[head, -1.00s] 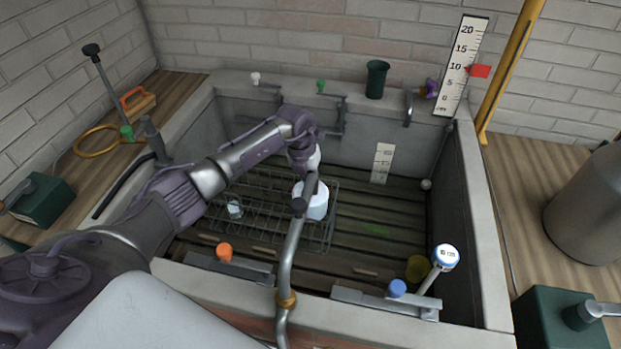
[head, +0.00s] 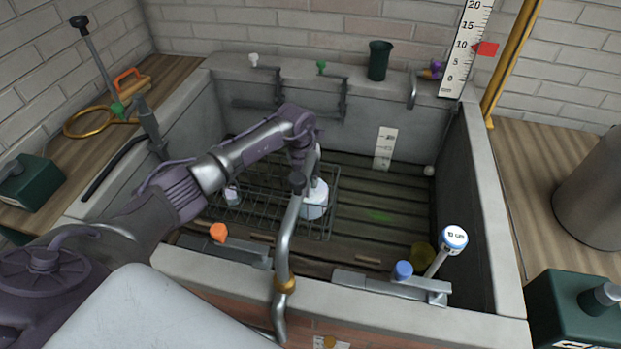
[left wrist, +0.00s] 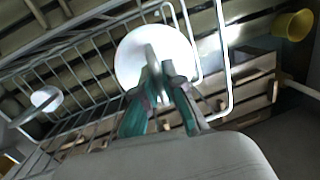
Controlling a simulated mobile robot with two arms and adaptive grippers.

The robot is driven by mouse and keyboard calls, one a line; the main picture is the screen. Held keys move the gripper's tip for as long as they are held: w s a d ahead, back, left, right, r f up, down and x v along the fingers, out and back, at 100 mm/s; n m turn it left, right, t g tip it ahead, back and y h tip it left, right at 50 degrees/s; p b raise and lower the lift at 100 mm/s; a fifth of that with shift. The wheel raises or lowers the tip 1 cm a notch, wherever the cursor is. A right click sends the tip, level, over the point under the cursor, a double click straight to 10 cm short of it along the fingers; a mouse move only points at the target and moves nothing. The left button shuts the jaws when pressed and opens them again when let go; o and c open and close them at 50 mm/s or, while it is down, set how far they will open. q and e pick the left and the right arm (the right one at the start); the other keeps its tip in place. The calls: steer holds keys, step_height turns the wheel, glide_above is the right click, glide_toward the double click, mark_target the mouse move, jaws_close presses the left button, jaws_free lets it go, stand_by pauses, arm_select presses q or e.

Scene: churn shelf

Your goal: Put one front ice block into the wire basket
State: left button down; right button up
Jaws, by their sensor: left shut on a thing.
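The wire basket (head: 262,212) lies on the slatted floor of the stone trough; its frame (left wrist: 229,70) also shows in the left wrist view. My left gripper (head: 303,168) is over the basket's right end, partly behind a bent metal pipe. In the left wrist view its fingers (left wrist: 156,80) are shut on the upright grip of a white round-topped piece (left wrist: 140,58). That piece shows in the head view (head: 316,203), upright within the basket's outline. I cannot tell whether it is an ice block or touches the floor. A smaller pale piece (head: 233,194) sits in the basket's left part. My right gripper is not seen.
The bent metal pipe (head: 284,250) rises at the trough's front. A yellow cup (head: 422,256) stands inside at front right. The right trough floor is mostly clear.

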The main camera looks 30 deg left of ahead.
arm_select(q)
steer(key=shift+r, duration=0.1)
steer(key=c, duration=0.6)
jaws_free()
steer(key=shift+c, duration=0.2)
stand_by(0.4)
step_height(320, 180, up, 12)
steer(key=p, duration=0.9)
stand_by(0.7)
stand_by(0.3)
